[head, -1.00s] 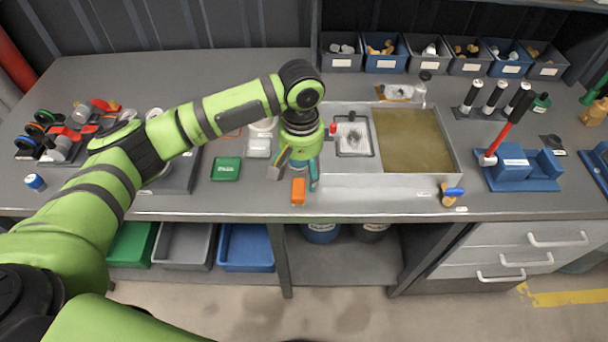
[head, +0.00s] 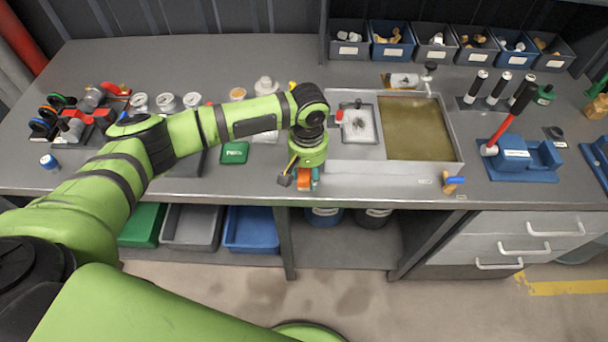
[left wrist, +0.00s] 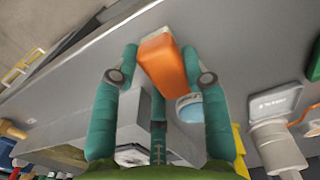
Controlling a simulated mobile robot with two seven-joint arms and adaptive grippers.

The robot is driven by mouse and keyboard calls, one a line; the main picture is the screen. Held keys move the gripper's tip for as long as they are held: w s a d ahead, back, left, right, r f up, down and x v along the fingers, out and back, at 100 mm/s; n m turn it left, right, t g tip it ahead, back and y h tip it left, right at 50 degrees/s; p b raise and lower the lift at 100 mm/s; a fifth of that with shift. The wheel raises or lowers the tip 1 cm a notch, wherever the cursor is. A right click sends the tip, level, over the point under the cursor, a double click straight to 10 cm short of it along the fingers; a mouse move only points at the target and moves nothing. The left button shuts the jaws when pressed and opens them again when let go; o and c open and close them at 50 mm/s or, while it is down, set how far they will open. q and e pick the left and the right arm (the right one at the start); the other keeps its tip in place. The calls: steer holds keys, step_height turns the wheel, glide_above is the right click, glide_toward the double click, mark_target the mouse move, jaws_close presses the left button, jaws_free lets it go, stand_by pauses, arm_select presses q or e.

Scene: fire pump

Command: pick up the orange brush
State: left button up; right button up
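The orange brush (head: 303,181) shows as an orange block on the workbench near its front edge, left of the sink. In the head view it is partly hidden by my left gripper (head: 299,182), which is just over it. In the left wrist view the orange brush (left wrist: 168,64) lies between the tips of the teal fingers of my left gripper (left wrist: 162,62). The fingers are spread, one on each side, with narrow gaps to the brush. My right gripper is not in view.
A metal sink tray (head: 400,169) stands to the right, with a grey pad inside. A green box (head: 234,152) lies to the left. A blue-handled brush (head: 453,184) lies at the front right. Open bins (head: 251,229) sit below the bench.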

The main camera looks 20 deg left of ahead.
mark_target(307, 172)
arm_select(q)
steer(key=shift+r+b, duration=0.3)
steer(key=shift+r, duration=0.3)
step_height(307, 172, up, 3)
steer(key=shift+f+b, duration=0.1)
steer(key=shift+b, duration=0.4)
steer(key=s+d+r+b, duration=0.1)
steer(key=d+r, duration=0.1)
steer(key=d, duration=0.1)
steer(key=d+r, duration=0.2)
steer(key=d, duration=0.2)
steer(key=s+d+r+b, duration=0.1)
steer(key=d+r, duration=0.2)
steer(key=d, duration=0.1)
steer(key=shift+s+d+b, duration=0.2)
steer(key=shift+s+b, duration=0.1)
steer(key=shift+b, duration=0.05)
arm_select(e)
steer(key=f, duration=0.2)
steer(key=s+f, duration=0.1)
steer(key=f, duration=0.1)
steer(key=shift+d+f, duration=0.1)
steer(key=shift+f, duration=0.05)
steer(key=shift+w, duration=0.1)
arm_select(q)
steer(key=shift+o, duration=0.5)
steer(key=shift+a, duration=0.1)
